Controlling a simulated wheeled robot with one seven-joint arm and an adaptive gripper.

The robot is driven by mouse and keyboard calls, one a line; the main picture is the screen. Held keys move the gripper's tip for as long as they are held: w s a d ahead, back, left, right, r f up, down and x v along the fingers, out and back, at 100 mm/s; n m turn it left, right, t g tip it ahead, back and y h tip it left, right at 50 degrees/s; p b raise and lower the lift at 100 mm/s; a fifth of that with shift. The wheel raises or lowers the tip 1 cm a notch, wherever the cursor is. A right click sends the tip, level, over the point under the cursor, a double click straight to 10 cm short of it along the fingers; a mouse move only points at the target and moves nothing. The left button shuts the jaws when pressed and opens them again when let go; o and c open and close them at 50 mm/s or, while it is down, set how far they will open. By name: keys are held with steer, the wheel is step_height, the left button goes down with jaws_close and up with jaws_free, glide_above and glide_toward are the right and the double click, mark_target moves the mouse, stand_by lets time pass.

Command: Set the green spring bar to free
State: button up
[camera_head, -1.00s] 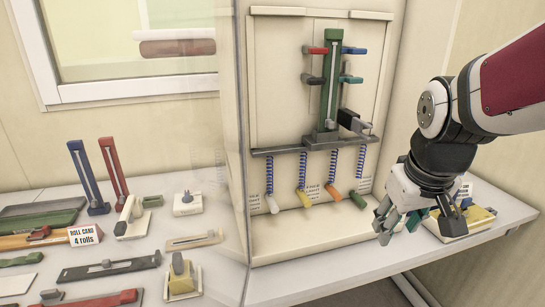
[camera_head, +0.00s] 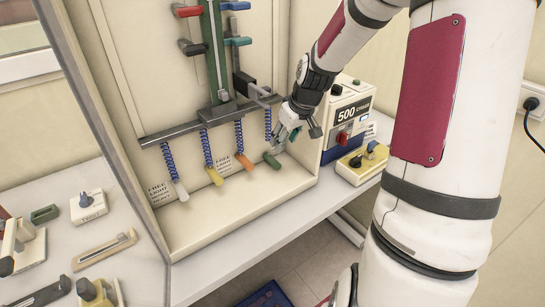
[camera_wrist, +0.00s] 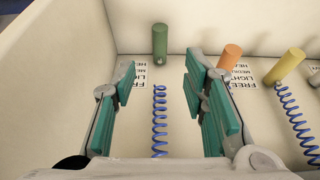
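The green spring bar (camera_head: 272,160) is a short green cylinder at the lower end of the rightmost blue coil spring, in the cream cabinet. In the wrist view the green bar (camera_wrist: 160,40) stands ahead between the finger lines, beyond the tips, with its blue spring (camera_wrist: 160,120) running back between the fingers. My gripper (camera_wrist: 161,72) is open and empty, apart from the bar. In the head view my gripper (camera_head: 289,138) is just above the bar. A printed label (camera_wrist: 133,80) left of the bar reads FREE, LIGHT, MEDI, HEA, partly hidden by the left finger; the bar's lower end is near HEA.
Orange (camera_head: 244,162), yellow (camera_head: 215,176) and white (camera_head: 181,191) bars hang on springs left of the green one. The cabinet side wall (camera_wrist: 65,70) is close on the left in the wrist view. A control box (camera_head: 348,120) and a yellow switch block (camera_head: 362,162) stand right of the cabinet.

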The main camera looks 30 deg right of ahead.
mark_target(275, 162)
steer(key=b+x, duration=0.1)
steer(key=x, duration=1)
steer(key=shift+s, duration=0.1)
jaws_close()
